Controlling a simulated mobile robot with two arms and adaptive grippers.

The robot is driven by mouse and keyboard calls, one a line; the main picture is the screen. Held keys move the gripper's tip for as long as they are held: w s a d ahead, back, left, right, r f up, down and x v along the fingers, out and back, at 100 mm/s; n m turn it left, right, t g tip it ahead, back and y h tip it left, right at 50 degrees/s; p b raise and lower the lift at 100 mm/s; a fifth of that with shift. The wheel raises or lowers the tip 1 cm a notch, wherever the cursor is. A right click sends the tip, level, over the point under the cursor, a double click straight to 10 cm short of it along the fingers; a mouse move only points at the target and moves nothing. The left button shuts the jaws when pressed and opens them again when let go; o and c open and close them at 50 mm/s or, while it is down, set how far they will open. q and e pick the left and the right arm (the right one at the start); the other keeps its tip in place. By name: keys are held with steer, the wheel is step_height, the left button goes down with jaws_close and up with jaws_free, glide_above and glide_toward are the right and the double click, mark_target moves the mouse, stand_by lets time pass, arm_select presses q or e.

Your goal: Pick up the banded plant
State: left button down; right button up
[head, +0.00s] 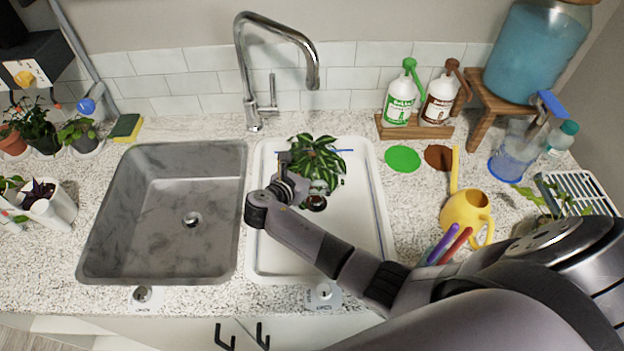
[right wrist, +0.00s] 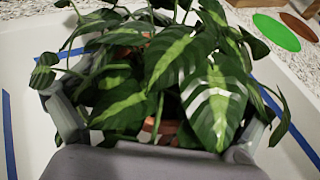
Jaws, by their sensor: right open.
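The banded plant (head: 316,160) has green leaves with pale yellow-green stripes and stands in the white basin. It fills the right wrist view (right wrist: 215,95), where bits of a terracotta-brown pot (right wrist: 160,126) show between the leaves. My right gripper (head: 300,180) is down at the plant, its jaws apart. In the right wrist view one finger is left of the plant and the other is right of it, partly behind leaves. Leaves hide most of the pot, so I cannot tell whether a finger touches it. My left gripper is not in view.
Blue tape lines mark the white basin (head: 350,250). A grey sink (head: 165,255) lies to the left and a tap (head: 262,100) behind. Small potted plants stand far left. The front basin floor is bare.

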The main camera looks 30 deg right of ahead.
steer(key=shift+d, duration=0.1)
steer(key=c, duration=1.5)
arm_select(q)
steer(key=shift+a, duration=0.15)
arm_select(e)
steer(key=shift+r, duration=0.15)
steer(key=shift+c, duration=1.4)
